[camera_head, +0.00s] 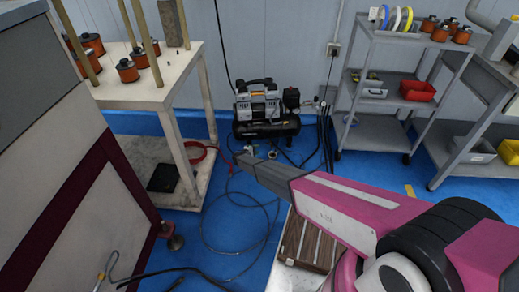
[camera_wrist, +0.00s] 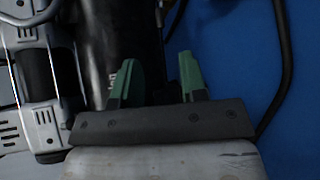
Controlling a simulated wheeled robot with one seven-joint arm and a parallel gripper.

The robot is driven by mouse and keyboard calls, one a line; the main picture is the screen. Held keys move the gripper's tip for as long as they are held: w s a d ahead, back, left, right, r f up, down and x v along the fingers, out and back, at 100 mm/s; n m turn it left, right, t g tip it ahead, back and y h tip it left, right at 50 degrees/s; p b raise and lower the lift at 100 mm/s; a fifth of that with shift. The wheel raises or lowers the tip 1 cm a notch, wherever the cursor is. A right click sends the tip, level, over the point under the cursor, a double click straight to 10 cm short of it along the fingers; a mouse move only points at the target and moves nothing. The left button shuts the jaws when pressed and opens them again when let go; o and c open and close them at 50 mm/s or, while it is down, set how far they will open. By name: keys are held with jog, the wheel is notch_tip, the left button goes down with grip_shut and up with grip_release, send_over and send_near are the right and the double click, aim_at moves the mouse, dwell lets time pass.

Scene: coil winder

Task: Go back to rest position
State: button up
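My arm, pink and grey, reaches from the lower right of the head view toward the middle of the room. The end of it, with my gripper, is small and hard to make out in the head view. In the wrist view my gripper (camera_wrist: 158,82) shows two green fingers standing apart with a gap between them. Nothing is held in the gap. Behind the fingers are a dark cylinder and the blue floor (camera_wrist: 235,60).
A black and grey air compressor (camera_head: 265,108) stands on the floor by the wall. A white table (camera_head: 150,88) with orange-brown coils is at left. A grey shelf cart (camera_head: 375,138) is at right. Cables (camera_head: 240,220) lie across the blue floor. A slatted wooden piece (camera_head: 305,243) is below my arm.

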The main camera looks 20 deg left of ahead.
dwell(0.4)
jog(key=s+d+r+m+g+h, duration=0.1)
jog(key=s+d+r+m+g, duration=0.15)
jog(key=d+r, duration=0.75)
jog(key=s+d+r+m+g+h, duration=0.15)
jog(key=d+r+m+g, duration=0.35)
jog(key=d, duration=1)
jog(key=s+d+r+m+g, duration=0.2)
jog(key=d+r, duration=0.7)
jog(key=d, duration=0.3)
jog(key=s+d+r+m+g+y, duration=0.2)
jog(key=s+d+r+m+y, duration=0.1)
jog(key=s+d+r, duration=0.8)
jog(key=s+d+r+m+g+y, duration=0.2)
jog(key=s+d+r+m+y, duration=0.2)
jog(key=s+d+r, duration=0.7)
jog(key=s+y, duration=0.1)
jog(key=s, duration=0.3)
jog(key=shift+s, duration=0.25)
